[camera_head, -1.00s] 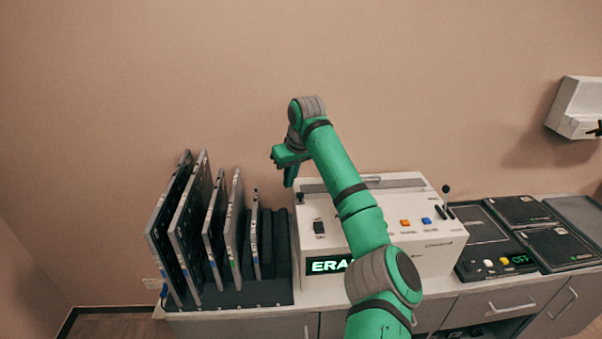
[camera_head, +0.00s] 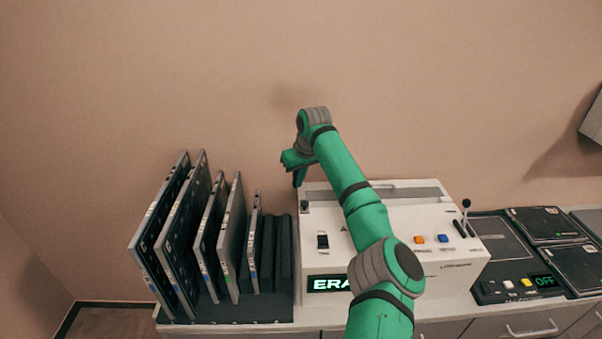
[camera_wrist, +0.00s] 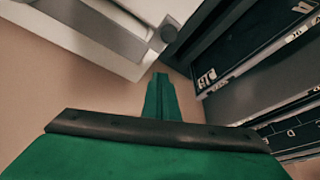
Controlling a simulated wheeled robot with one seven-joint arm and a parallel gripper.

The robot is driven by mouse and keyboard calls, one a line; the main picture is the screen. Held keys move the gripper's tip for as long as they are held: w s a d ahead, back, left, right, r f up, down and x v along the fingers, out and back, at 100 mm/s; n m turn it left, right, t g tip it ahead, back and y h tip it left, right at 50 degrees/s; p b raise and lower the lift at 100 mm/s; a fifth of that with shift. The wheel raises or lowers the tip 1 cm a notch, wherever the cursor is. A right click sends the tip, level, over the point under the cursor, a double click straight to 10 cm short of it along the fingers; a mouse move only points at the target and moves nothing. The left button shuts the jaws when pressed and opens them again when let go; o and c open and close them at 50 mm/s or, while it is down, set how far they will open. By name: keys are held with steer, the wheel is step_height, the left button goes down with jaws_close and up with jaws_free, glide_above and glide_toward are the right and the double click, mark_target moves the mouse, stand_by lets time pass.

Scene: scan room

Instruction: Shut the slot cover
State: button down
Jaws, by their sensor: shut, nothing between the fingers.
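The white machine (camera_head: 455,268) stands on the counter with a long grey strip (camera_head: 415,194), which looks like the slot cover, along its top rear. Part of the strip is hidden behind my arm, and I cannot tell how far open it is. My gripper (camera_head: 298,184) is shut and empty, pointing down by the machine's rear left corner.
A rack of upright dark panels (camera_head: 180,235) stands close on the machine's left. A lever (camera_head: 466,207) rises at the machine's right side. Flat dark plates (camera_head: 545,222) lie to the right. The wall (camera_head: 200,80) is close behind.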

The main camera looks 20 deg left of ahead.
steer(key=f, duration=0.1)
steer(key=s+d+f, duration=0.1)
steer(key=shift+s+d+f, duration=0.1)
steer(key=shift+d+f, duration=0.05)
steer(key=shift+f, duration=0.2)
steer(key=shift+s+d+f, duration=0.15)
steer(key=shift+s+d, duration=0.3)
steer(key=shift+s, duration=0.3)
